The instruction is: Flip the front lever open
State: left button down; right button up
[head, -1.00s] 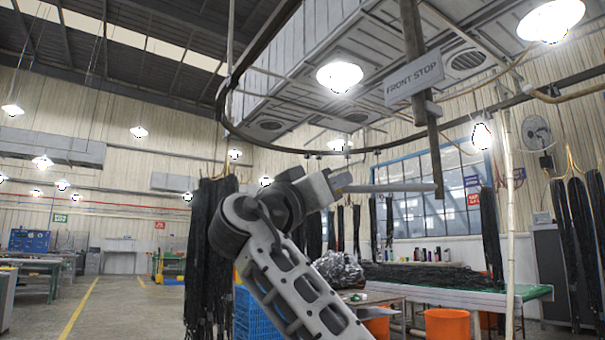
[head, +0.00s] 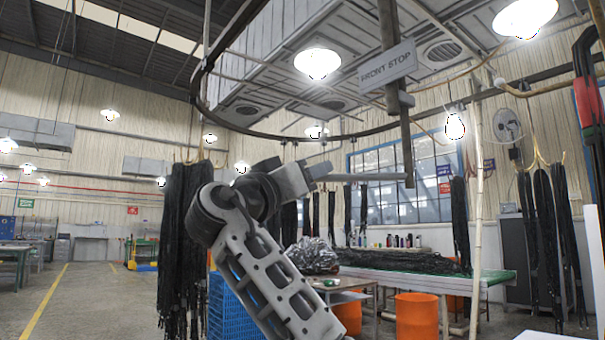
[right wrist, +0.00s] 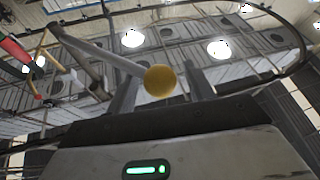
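The front lever (head: 365,178) is a thin, nearly level rod. It meets the foot of a dark hanging post (head: 405,140) that carries the grey "FRONT STOP" sign (head: 388,66). In the right wrist view its yellow ball knob (right wrist: 160,81) is at the near end, and the rod runs up and left from it. My right gripper (head: 314,172) is at the knob end of the lever. In the right wrist view its two fingers (right wrist: 162,92) stand apart, one on each side of the knob, with gaps visible. In the head view the knob is mostly hidden. My left gripper is out of view.
A curved overhead rail (head: 203,90) loops above. Black hoses (head: 183,235) hang at left, with more (head: 545,225) at right. A green-topped table (head: 480,279), orange bins (head: 416,318) and a blue crate (head: 222,305) stand below. A red-and-black part (head: 586,100) shows at the right edge.

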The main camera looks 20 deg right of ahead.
jog(key=shift+w+d+f, duration=0.15)
jog(key=shift+d+f, duration=0.05)
jog(key=shift+f, duration=0.2)
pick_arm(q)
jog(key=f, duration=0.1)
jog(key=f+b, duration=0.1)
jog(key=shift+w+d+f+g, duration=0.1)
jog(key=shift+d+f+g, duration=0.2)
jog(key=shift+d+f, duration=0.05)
pick_arm(e)
jog(key=v, duration=1.6)
jog(key=shift+a+r, duration=0.15)
jog(key=shift+r, duration=0.2)
